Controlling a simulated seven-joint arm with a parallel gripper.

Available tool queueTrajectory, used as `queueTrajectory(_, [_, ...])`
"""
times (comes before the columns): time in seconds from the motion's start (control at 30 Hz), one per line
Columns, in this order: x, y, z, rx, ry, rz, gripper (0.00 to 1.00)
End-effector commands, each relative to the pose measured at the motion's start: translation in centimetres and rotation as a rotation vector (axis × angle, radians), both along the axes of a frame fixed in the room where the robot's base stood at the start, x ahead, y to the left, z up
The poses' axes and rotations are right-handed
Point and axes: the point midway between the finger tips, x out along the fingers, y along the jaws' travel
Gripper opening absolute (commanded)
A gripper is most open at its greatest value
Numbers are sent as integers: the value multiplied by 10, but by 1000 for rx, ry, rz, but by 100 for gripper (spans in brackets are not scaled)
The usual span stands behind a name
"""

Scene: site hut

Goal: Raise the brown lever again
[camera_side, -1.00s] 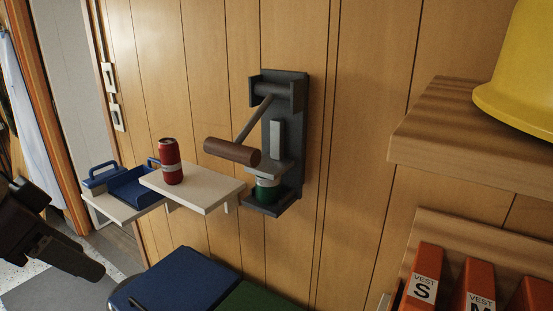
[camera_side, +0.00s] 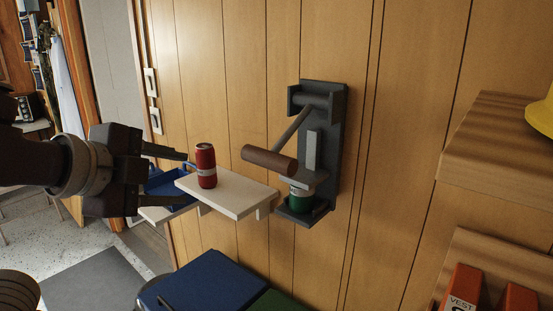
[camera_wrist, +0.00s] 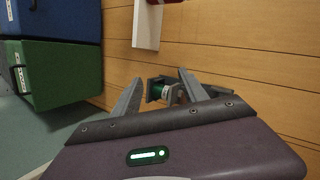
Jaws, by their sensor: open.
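The brown lever handle (camera_side: 269,160) is a thick horizontal cylinder on a grey arm, hinged at the top of a dark wall-mounted press (camera_side: 334,145). The arm slopes down and left, so the handle hangs low, in front of the press. A green can (camera_side: 300,199) with a pale band stands in the press's lower holder; it also shows between my fingers in the wrist view (camera_wrist: 156,91). My gripper (camera_side: 192,176) is open and empty, left of the lever and apart from it. I cannot make out the brown handle in the wrist view.
A red can (camera_side: 206,165) stands on a white shelf (camera_side: 240,194) between my gripper and the press. A blue tray (camera_side: 170,186) is behind my fingers. Blue (camera_side: 212,284) and green boxes lie below. A wooden shelf (camera_side: 495,145) projects at right; the wall between is clear.

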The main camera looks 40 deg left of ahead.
Motion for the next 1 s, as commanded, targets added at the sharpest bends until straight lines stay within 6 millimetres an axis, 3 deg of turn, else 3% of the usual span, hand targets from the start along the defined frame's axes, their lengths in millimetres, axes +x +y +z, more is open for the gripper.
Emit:
queueTrajectory(0.1, [25,-43,29,174,-122,-236,51])
queueTrajectory(0.2, [33,-59,39,230,-169,-313,51])
queueTrajectory(0.37, [50,-60,35,240,-174,-319,51])
queueTrajectory(0.7, [106,-59,17,239,-171,-316,51])
queueTrajectory(1.0, [128,-59,11,237,-175,-316,51])
